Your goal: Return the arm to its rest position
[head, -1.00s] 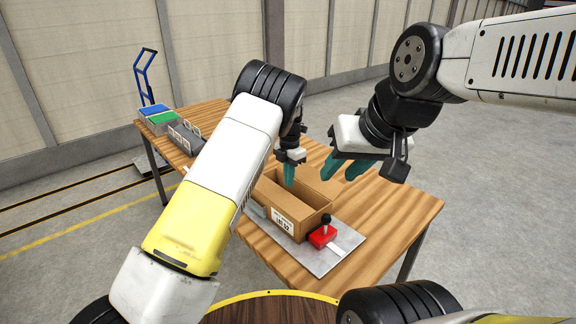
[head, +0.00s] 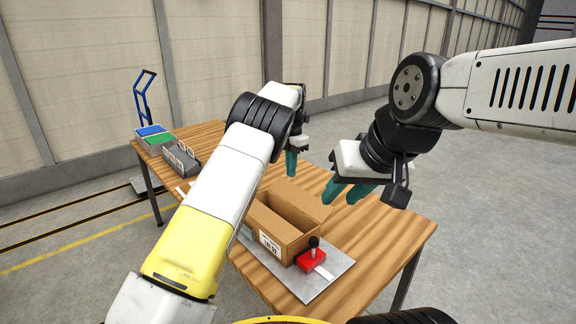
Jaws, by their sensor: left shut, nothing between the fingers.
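My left gripper (head: 292,163) is shut and empty. Its teal fingers point down above the table, just behind the open cardboard box (head: 283,234). My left arm crosses the picture from the lower left and hides part of the table. My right gripper (head: 340,192) is at the upper right of the box, with its two teal fingers spread apart and nothing between them. The box stands on a grey metal plate (head: 318,287), beside a red block with a black knob (head: 311,258).
The wooden table (head: 385,235) is bare at its right side. A grey bin with a blue and green top (head: 152,137) and a grey rack (head: 180,160) stand at its far left end. A blue hand truck (head: 144,97) stands behind, near the wall.

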